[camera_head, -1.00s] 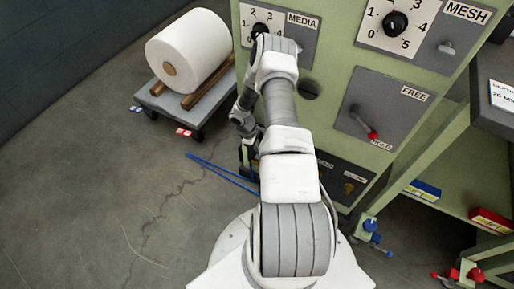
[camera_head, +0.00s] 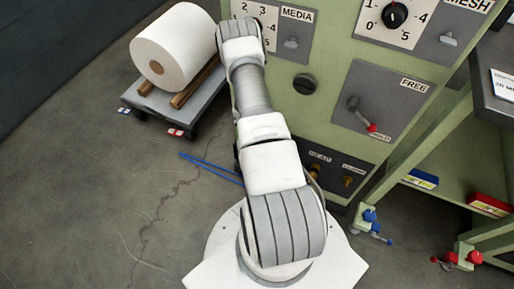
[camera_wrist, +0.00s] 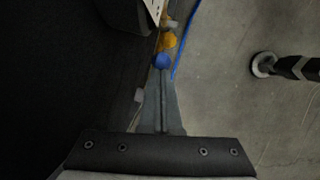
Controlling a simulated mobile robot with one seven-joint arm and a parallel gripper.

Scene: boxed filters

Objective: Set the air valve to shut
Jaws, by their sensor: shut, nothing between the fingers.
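No part is readable as the air valve by a label, so I cannot tell its setting. In the wrist view, a round blue part (camera_wrist: 162,61) and a yellow-orange part (camera_wrist: 167,41) lie just beyond my fingertips. My gripper (camera_wrist: 162,78) is shut and empty, pointing toward them; whether it touches the blue part cannot be told. A blue hose (camera_wrist: 185,42) runs beside them. In the head view my gripper is hidden behind my arm, and the blue hose (camera_head: 208,168) lies on the floor left of the green machine (camera_head: 305,125).
A cart (camera_head: 150,103) with a white roll (camera_head: 172,50) stands left of the machine. The machine front has a FREE/HOLD lever (camera_head: 360,115) and small yellow knobs (camera_head: 347,182). A green stand (camera_head: 440,160) with blue (camera_head: 370,216) and red (camera_head: 466,256) fittings is at right. Left floor is clear.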

